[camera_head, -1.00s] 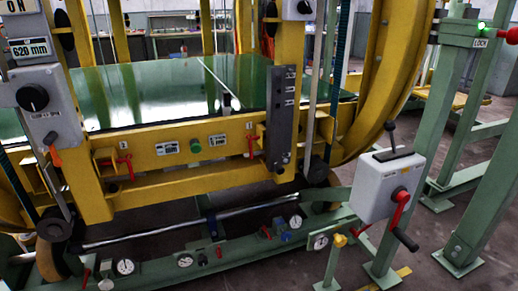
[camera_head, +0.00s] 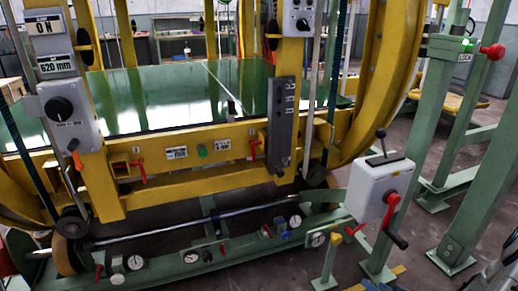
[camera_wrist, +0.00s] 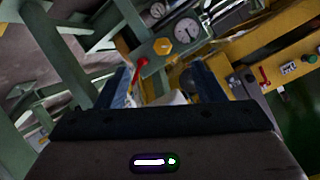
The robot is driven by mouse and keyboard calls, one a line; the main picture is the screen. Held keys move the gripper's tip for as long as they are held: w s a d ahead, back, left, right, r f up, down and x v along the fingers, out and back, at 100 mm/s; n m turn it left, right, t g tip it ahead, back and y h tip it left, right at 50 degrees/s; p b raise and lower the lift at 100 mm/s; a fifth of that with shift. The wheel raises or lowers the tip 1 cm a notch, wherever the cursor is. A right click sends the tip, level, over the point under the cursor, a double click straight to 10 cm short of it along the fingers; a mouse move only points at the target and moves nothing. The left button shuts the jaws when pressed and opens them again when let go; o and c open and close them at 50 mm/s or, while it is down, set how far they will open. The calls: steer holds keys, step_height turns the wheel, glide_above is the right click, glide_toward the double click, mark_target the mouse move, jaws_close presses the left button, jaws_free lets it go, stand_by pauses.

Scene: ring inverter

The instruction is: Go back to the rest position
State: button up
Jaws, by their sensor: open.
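My gripper (camera_wrist: 163,90) shows in the wrist view as two dark fingers, spread apart, with no object seen held between them. A pale part of my arm shows at the lower right corner of the head view. The yellow ring inverter frame (camera_head: 185,188) fills the middle of the head view around a glossy green panel (camera_head: 155,98). A grey control box (camera_head: 380,188) with a red lever and a black crank handle stands to its right. In the wrist view, a round gauge (camera_wrist: 187,30) and a yellow knob (camera_wrist: 162,46) lie beyond the fingers.
A green lower rail (camera_head: 165,262) carries gauges and valves. Bare floor (camera_head: 425,235) shows between the control box and the posts.

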steer(key=w+a+r+n+g+h+p, duration=0.1)
steer(key=a+r+g+h+p, duration=0.2)
steer(key=r+p, duration=0.95)
steer(key=a+r+n+g+h+p, duration=0.1)
steer(key=r+g+h+p, duration=0.25)
steer(key=r, duration=1.75)
steer(key=s+a+r+g+y+p, duration=0.1)
steer(key=s+a+r+p, duration=0.4)
steer(key=s+a+r, duration=0.3)
steer(key=s+a+r+g+y+p, duration=0.1)
steer(key=s+a+r+p, duration=0.5)
steer(key=r, duration=0.9)
steer(key=s+a+g, duration=0.1)
steer(key=s+a, duration=0.2)
steer(key=shift+s+a, duration=0.15)
steer(key=shift+a, duration=0.2)
